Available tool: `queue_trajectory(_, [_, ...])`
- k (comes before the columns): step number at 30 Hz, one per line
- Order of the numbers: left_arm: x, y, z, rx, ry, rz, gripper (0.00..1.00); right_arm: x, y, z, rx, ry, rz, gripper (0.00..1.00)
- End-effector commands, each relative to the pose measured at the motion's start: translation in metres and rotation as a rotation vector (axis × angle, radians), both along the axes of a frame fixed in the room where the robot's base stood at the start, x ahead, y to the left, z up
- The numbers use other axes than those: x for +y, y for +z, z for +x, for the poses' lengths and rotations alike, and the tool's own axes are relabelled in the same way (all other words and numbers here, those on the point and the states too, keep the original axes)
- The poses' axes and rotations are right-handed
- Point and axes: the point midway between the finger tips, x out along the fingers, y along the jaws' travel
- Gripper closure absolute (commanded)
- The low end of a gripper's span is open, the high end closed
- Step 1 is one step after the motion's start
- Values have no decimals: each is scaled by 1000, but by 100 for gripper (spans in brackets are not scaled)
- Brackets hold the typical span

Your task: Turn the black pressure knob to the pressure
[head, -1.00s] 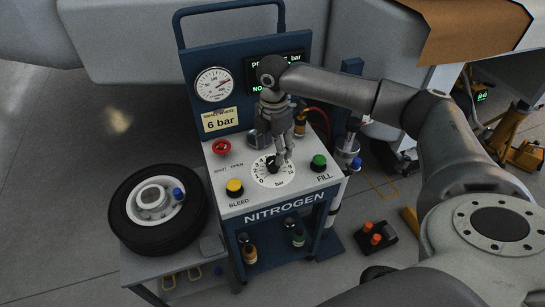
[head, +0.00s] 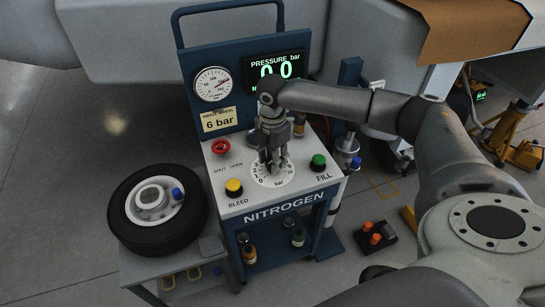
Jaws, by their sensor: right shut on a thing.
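The black pressure knob sits at the centre of a white round dial (head: 281,180) marked "bar" on the nitrogen cart's light top panel (head: 238,158). My right gripper (head: 273,168) comes down from above and is shut on the knob, which its fingers mostly hide, so I cannot read where the knob points. The display (head: 275,68) behind reads "PRESSURE bar" and "0.0", its lower line partly hidden by my arm. A yellow placard (head: 219,119) reads "6 bar". My left gripper is not in view.
A red knob (head: 221,147) by "SHUT OPEN", a yellow "BLEED" button (head: 234,187) and a green "FILL" button (head: 318,162) surround the dial. A round gauge (head: 213,84) is on the back panel. A wheel (head: 159,207) lies on a low table at left.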

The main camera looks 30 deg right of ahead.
Motion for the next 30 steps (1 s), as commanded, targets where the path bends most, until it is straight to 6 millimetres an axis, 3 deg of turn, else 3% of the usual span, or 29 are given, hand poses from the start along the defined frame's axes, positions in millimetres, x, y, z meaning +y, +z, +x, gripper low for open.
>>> queue_trajectory(11, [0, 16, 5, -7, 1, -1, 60, 0, 3, -1, 3, -54, 1, 89])
queue_trajectory(30, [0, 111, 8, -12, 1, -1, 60, 1, 6, -2, 7, -587, 0, 89])
